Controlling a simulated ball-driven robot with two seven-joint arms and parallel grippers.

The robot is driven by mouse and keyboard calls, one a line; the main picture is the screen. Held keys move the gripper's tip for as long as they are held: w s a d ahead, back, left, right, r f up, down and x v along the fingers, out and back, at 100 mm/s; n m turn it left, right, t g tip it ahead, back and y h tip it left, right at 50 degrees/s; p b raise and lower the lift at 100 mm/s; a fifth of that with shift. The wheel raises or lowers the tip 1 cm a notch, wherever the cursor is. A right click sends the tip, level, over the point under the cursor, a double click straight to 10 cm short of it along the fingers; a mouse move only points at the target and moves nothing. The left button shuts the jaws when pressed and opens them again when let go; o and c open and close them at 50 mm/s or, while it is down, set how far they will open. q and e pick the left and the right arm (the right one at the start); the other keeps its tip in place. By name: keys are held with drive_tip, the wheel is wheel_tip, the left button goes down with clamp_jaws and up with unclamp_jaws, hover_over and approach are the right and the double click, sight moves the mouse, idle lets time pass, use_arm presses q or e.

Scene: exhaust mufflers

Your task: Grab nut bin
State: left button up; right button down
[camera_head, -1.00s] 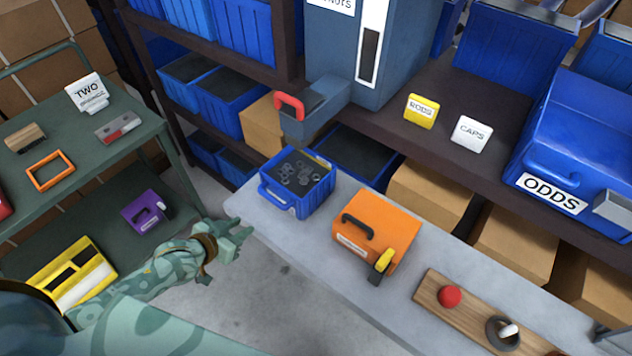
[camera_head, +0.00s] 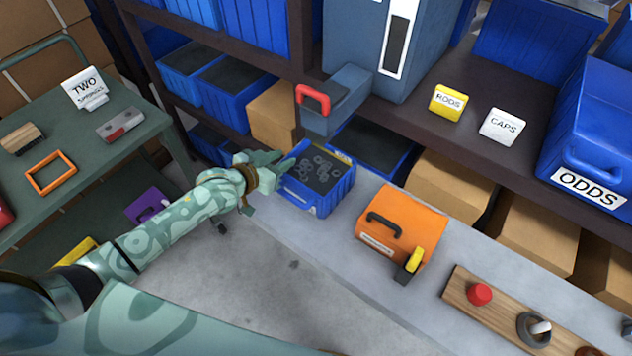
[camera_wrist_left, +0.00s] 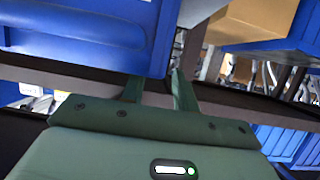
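The nut bin is a blue open box (camera_head: 322,204) with grey nuts inside. It stands at the left end of the grey bench in the head view. My left gripper (camera_head: 284,166) is at the bin's left side, close to its rim; I cannot tell whether it touches. In the left wrist view the two fingers (camera_wrist_left: 158,92) are apart, and a blue wall of a bin (camera_wrist_left: 95,25) fills the upper left, just beyond them. Nothing is clearly gripped. My right gripper is out of view.
On the grey bench (camera_head: 330,262), an orange case (camera_head: 425,228) and a wooden board (camera_head: 505,312) stand right of the bin. Dark shelving with blue bins is behind, and a pulled-out drawer with a red handle (camera_head: 313,98) overhangs nearby. A green cart (camera_head: 90,145) stands left.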

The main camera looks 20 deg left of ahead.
sight(290, 156)
use_arm(q)
drive_tip(key=b+x, duration=0.1)
drive_tip(key=x, duration=0.2)
drive_tip(key=shift+w+d+f, duration=0.15)
drive_tip(key=shift+w+f, duration=0.05)
drive_tip(key=shift+w, duration=0.05)
drive_tip(key=shift+r, duration=0.1)
clamp_jaws()
idle(1.0)
